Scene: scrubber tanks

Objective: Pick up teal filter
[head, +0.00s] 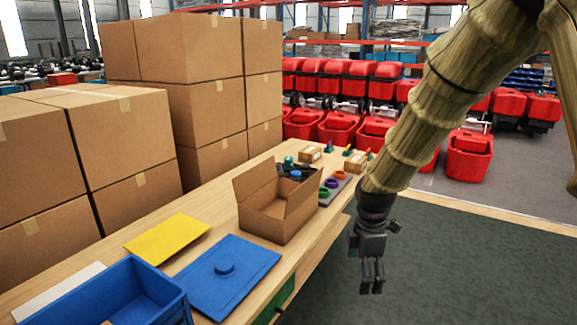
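A small teal piece (288,161), which may be the teal filter, shows on the wooden table behind the open cardboard box. It is too small to make out its shape, and dark parts beside it and the box hide some of it. My gripper (372,288) hangs fingers down at the right, beyond the table's front edge and above the dark green floor. It is well apart from the teal piece, and nothing shows between its fingers. The fingers look close together, but I cannot tell whether they are shut.
The open cardboard box (262,222) stands mid-table. A grey tray with green, purple and orange rings (331,182) lies behind it. A blue lid (225,283), yellow sheet (168,238) and blue bin (115,297) are nearer. Stacked cartons (200,80) line the left.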

